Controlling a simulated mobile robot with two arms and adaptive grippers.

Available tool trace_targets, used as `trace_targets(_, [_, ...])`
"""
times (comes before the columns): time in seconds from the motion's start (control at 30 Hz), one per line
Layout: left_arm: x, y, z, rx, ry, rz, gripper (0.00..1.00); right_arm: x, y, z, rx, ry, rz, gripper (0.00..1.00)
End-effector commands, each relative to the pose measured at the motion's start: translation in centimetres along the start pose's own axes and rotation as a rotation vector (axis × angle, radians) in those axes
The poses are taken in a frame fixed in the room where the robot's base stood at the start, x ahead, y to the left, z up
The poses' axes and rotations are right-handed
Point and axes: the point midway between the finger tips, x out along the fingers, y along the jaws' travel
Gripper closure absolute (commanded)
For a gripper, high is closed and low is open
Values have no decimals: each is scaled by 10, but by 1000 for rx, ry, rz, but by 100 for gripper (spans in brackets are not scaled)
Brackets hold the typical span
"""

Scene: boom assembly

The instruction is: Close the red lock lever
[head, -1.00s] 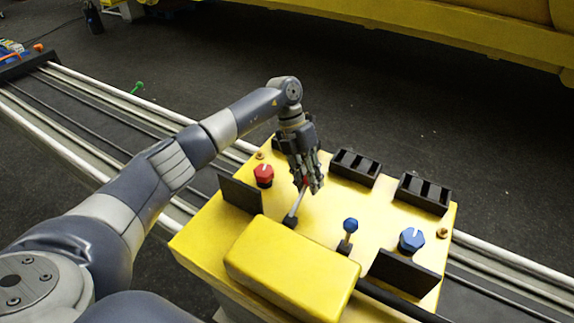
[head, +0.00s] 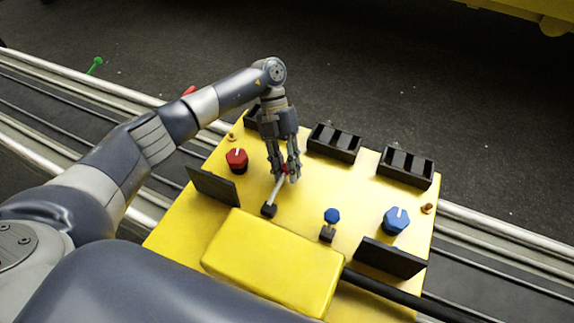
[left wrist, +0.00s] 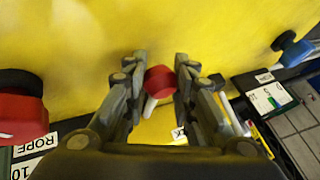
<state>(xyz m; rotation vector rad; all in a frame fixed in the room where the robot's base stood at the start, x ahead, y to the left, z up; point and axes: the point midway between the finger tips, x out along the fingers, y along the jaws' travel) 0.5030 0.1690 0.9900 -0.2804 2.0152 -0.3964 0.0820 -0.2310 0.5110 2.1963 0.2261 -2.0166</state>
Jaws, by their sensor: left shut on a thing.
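The red lock lever has a red knob (left wrist: 160,79) on a pale rod (head: 276,188) that rises from a dark base (head: 268,210) on the yellow panel (head: 320,188). The rod leans toward the back of the panel. My left gripper (head: 286,178) points down over the lever and is shut on the red knob, which sits between its fingers in the left wrist view. In the head view the fingers hide most of the knob. My right gripper is not in view.
A red dial (head: 237,161) is left of the lever. A blue-knobbed lever (head: 332,216) and a blue dial (head: 396,221) are to its right. Black slotted blocks (head: 335,142) line the back edge. A raised yellow box (head: 272,262) stands in front.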

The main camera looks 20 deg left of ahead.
Motion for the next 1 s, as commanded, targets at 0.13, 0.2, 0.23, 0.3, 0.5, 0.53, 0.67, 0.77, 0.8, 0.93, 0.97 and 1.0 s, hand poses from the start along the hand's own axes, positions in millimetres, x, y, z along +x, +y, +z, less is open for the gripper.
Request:
trace_targets(0.13, [2, 1, 0, -1, 0, 2, 67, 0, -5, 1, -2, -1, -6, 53])
trace_targets(0.2, [2, 1, 0, -1, 1, 1, 54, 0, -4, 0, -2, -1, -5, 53])
trace_targets(0.23, [2, 1, 0, 0, 1, 1, 54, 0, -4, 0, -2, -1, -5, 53])
trace_targets(0.3, [2, 0, 0, 0, 1, 1, 54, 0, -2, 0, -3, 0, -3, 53])
trace_targets(0.5, [1, 0, 0, 1, 1, 0, 54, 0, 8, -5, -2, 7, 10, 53])
trace_targets(0.53, [0, 0, 0, 1, 1, 0, 54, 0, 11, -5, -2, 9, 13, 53])
trace_targets(0.67, [-10, 0, 0, 1, -1, 0, 54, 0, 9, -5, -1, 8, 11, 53])
trace_targets(0.77, [-28, 0, 1, 1, -3, 0, 54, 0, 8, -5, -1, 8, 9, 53])
trace_targets(0.8, [-36, 0, 1, 0, -3, 0, 54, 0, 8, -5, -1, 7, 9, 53])
trace_targets(0.93, [-65, -1, 1, 1, -3, 0, 54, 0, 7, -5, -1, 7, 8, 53])
trace_targets(0.97, [-72, -1, 1, 0, -3, 0, 54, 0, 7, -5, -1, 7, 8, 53])
trace_targets(1.0, [-80, -1, 1, -1, -2, 0, 54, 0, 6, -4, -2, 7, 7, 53])
